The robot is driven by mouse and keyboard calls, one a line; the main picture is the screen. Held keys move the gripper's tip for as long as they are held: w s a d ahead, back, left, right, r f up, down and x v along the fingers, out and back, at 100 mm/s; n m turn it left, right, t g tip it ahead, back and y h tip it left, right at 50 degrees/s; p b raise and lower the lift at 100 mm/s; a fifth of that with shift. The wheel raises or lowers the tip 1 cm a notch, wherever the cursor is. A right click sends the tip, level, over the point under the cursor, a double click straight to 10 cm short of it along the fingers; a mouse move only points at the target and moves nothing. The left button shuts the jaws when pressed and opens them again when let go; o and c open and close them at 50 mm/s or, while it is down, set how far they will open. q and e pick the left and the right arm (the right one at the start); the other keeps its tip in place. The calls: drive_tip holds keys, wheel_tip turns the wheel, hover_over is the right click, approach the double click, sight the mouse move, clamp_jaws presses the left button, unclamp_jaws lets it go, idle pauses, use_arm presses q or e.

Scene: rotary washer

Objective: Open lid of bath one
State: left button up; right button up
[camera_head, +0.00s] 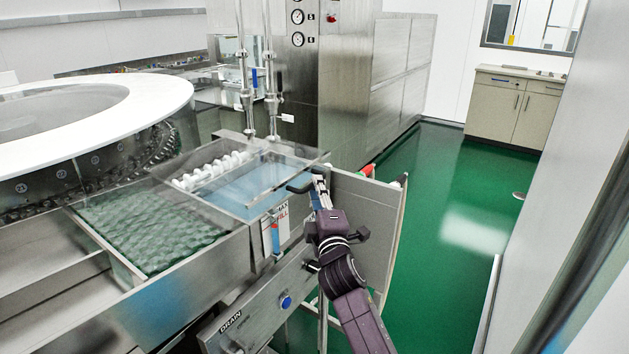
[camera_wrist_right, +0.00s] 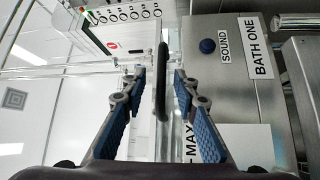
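Bath one is a steel tank with blue liquid; its clear lid (camera_head: 255,181) lies over it in the head view. A dark handle (camera_head: 299,187) sits at the lid's right edge and shows as a black bar (camera_wrist_right: 162,82) in the right wrist view. A "BATH ONE" label (camera_wrist_right: 262,52) is on the steel front. My right gripper (camera_head: 318,182) is at the handle. In the wrist view the blue-padded fingers (camera_wrist_right: 160,76) stand apart, one on each side of the bar, with gaps visible. My left gripper is out of view.
A second basin (camera_head: 150,228) with clear bottles or cups lies left of bath one. A round white-rimmed washer (camera_head: 165,98) stands behind. A "DRAIN" panel (camera_head: 262,312) is below. Green floor (camera_head: 455,200) is free at right.

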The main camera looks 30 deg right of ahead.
drive_tip(key=x, duration=0.2)
drive_tip(key=shift+w+d, duration=0.1)
drive_tip(key=shift+w, duration=0.2)
drive_tip(key=shift+w+d, duration=0.1)
drive_tip(key=shift+w, duration=0.2)
drive_tip(key=shift+w+d, duration=0.1)
drive_tip(key=shift+w, duration=0.05)
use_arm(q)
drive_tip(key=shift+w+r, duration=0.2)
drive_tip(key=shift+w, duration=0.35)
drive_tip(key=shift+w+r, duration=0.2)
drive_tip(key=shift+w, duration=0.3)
use_arm(e)
drive_tip(key=shift+c, duration=0.4)
drive_tip(key=c, duration=0.5)
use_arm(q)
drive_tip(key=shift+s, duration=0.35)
use_arm(e)
clamp_jaws()
